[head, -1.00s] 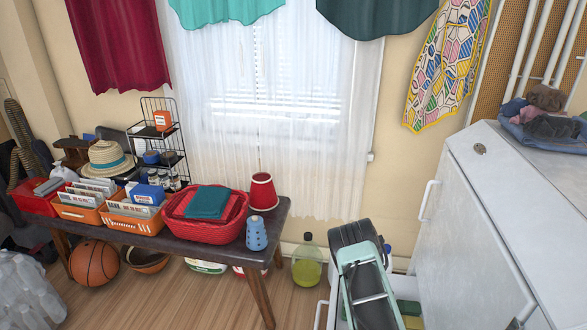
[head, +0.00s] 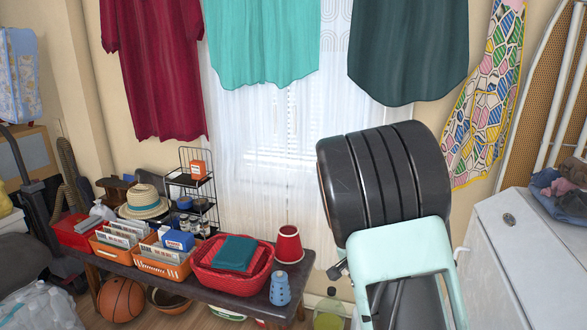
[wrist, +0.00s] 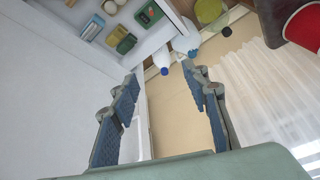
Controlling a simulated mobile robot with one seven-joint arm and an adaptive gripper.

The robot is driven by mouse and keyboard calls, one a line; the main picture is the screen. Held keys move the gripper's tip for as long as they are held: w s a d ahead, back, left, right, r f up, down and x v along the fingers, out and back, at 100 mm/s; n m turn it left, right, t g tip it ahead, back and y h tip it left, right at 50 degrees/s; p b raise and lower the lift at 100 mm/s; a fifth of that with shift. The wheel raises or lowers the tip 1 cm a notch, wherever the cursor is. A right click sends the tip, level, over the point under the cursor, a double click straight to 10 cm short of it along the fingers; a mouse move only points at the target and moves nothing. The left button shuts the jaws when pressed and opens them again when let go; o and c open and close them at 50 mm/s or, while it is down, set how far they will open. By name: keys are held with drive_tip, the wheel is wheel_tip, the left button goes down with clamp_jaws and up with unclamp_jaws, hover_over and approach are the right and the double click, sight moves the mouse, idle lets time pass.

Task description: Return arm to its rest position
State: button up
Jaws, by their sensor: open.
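My arm shows large in the head view as a black ribbed joint (head: 385,175) and a mint-green link (head: 400,250), raised in front of the window. In the wrist view, my gripper (wrist: 158,76) has its two blue-padded fingers spread apart with nothing between them. Beyond the fingers lies a plain beige surface. I cannot make out the fingers in the head view.
A white cabinet (head: 505,265) stands right of my arm, with cloths (head: 560,190) on top. The dark table (head: 235,297) at left bears a red basket (head: 205,277) and a red cone (head: 289,245). Garments hang above.

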drive_tip(key=s+a+r+n+y+p, duration=0.1)
drive_tip(key=s+a+r+n+y, duration=0.2)
drive_tip(key=r, duration=0.4)
drive_tip(key=s+a+r+n+t+p, duration=0.1)
drive_tip(key=s+a+r+n, duration=0.1)
drive_tip(key=s+a+r, duration=0.4)
drive_tip(key=s+a+r+n+y+p, duration=0.1)
drive_tip(key=a+r+n+y, duration=0.15)
drive_tip(key=r, duration=0.55)
drive_tip(key=s+d+f+h+b, duration=0.1)
drive_tip(key=s+d+f+b, duration=0.1)
drive_tip(key=s+f+b, duration=0.3)
drive_tip(key=s+d+f+n+t+h+b, duration=0.1)
drive_tip(key=s+f+b, duration=0.1)
drive_tip(key=s, duration=0.6)
drive_tip(key=s+d+f+b, duration=0.2)
drive_tip(key=s+f+b, duration=0.15)
drive_tip(key=s, duration=0.25)
wheel_tip(320, 180, up, 37)
drive_tip(key=p, duration=3.6)
drive_tip(key=shift+s+a+f, duration=0.15)
drive_tip(key=shift+s+a, duration=0.05)
